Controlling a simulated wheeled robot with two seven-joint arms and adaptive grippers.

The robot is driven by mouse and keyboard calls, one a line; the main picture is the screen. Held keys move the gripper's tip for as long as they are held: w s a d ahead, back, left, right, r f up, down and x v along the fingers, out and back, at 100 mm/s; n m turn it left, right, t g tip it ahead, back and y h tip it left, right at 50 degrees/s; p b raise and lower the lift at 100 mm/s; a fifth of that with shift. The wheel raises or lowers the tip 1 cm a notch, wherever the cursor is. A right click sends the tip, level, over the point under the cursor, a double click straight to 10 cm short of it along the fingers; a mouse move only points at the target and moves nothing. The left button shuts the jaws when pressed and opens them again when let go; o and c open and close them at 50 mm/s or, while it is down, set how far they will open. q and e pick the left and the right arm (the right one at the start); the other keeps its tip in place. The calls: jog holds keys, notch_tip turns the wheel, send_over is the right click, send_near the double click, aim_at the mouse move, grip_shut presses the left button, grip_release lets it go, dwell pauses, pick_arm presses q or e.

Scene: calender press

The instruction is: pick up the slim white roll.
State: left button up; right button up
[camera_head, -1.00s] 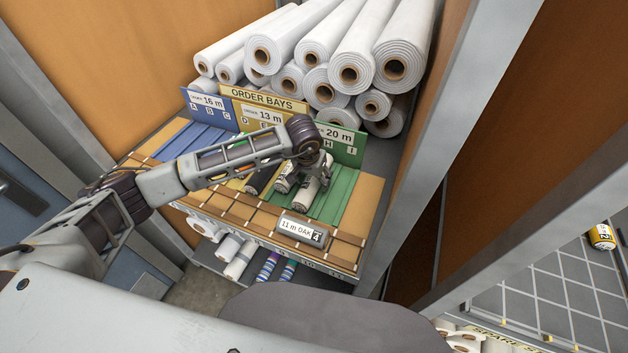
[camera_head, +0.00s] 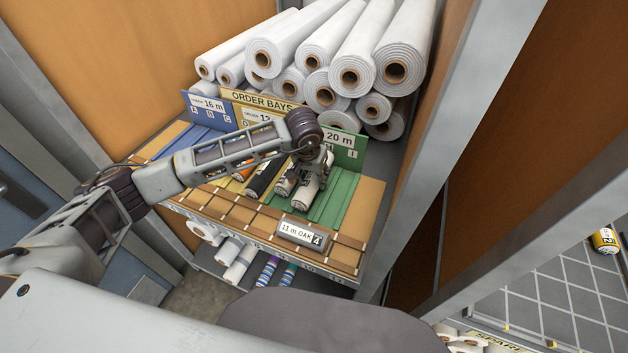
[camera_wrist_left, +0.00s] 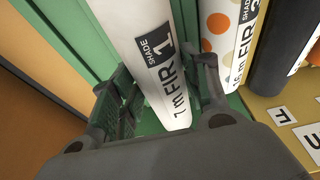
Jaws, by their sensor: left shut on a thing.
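The slim white roll (camera_wrist_left: 150,60) carries a label reading "7 m FIR 1" and "SHADE" in the left wrist view. My left gripper (camera_wrist_left: 166,88) is shut on it, one finger on each side. In the head view, the roll (camera_head: 305,194) slants over the green bay, its near end toward the shelf's front. My left gripper (camera_head: 314,170) covers its far part. I cannot tell whether the roll still touches the green surface. My right gripper is not in view.
A white roll with orange dots (camera_wrist_left: 220,35) lies close beside it, then a black roll (camera_head: 264,177). A green sign board (camera_head: 345,148) and a stack of big white rolls (camera_head: 325,90) stand behind. An "11 m OAK" block (camera_head: 301,232) sits in front; a post (camera_head: 440,120) is right.

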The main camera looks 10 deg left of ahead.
pick_arm(q)
notch_tip(320, 180, up, 16)
jog(key=b, duration=0.3)
jog(key=shift+f, duration=0.25)
dwell(0.7)
